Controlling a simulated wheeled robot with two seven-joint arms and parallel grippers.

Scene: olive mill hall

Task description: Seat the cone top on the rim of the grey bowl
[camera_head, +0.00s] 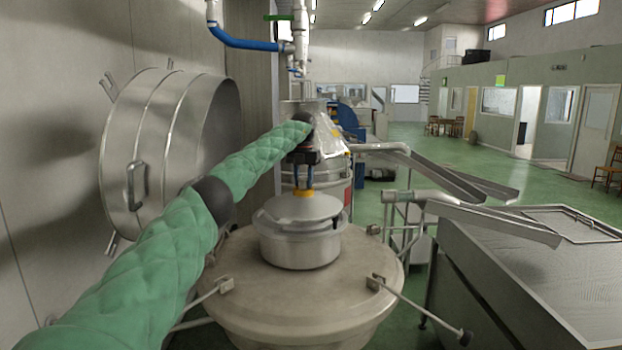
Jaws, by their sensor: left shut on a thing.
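The cone top (291,210) is a pale grey shallow cone with an orange-yellow piece at its peak. My left gripper (303,188) comes down from above with its fingers shut on that peak. The grey bowl (299,252) is directly below the cone top and stands on a wide round metal lid. The cone top's lower edge is at or just above the bowl's rim; I cannot tell whether they touch all round. The bowl's inside is hidden by the cone top. My right gripper is not in view.
The round metal lid (240,285) under the bowl has clamps and rods at its edge. A large open steel drum cover (160,150) stands at the left wall. Metal chutes (490,218) and a steel tank (530,280) are at the right.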

